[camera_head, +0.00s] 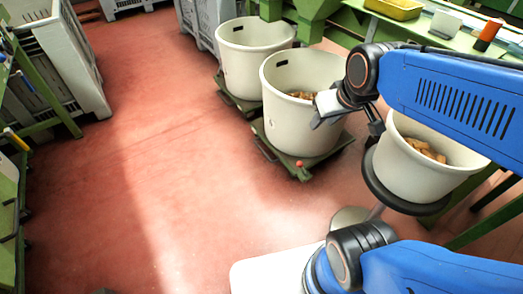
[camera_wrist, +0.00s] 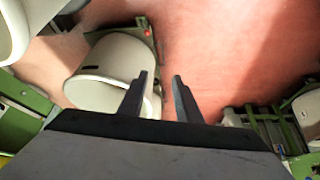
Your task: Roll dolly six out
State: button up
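A low green dolly (camera_head: 308,169) with a red knob at its front corner stands on the floor, bearing a cream tub (camera_head: 293,125) with cork stoppers in it. The same tub (camera_wrist: 98,80) and dolly (camera_wrist: 137,32) show in the wrist view. A second dolly (camera_head: 240,103) with a similar tub (camera_head: 252,65) stands behind it. No number is readable on either, so I cannot tell which is six. My gripper (camera_head: 322,108) appears in front of the nearer tub's right side in the head view. In the wrist view my gripper (camera_wrist: 163,90) has its fingers apart with nothing between them.
A third tub (camera_head: 405,175) with corks stands on a dark round base (camera_head: 385,195) at the right, partly behind my arm. A grey crate (camera_head: 75,60) and green frames line the left. A green bench (camera_head: 440,30) runs at the back right. The red floor (camera_head: 170,170) is clear between.

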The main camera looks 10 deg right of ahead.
jog(key=w+a+f+n+t, duration=0.1)
jog(key=w+f, duration=0.4)
jog(key=w, duration=0.5)
jog(key=w+a+f+n+t, duration=0.1)
jog(key=w+f, duration=0.4)
jog(key=w, duration=0.5)
jog(key=w+a+f+n+t, duration=0.2)
jog(key=w+f, duration=0.3)
jog(key=w, duration=0.6)
jog(key=w+a+f+n+t, duration=0.1)
jog(key=w+f, duration=0.4)
jog(key=f, duration=0.4)
jog(key=w+f+n+t, duration=0.1)
jog(key=w+f, duration=0.3)
jog(key=f, duration=0.5)
jog(key=n+t, duration=0.3)
send_near(260, 148)
notch_tip(260, 148, up, 8)
jog(key=s, duration=0.1)
jog(key=s+f+n+t, duration=0.1)
jog(key=s+f+n, duration=0.1)
jog(key=s+f, duration=0.5)
jog(key=x, duration=1.2)
jog(key=f+x, duration=0.1)
jog(key=x, duration=0.5)
jog(key=shift+d, duration=0.25)
jog(key=shift+c, duration=0.3)
grip_shut()
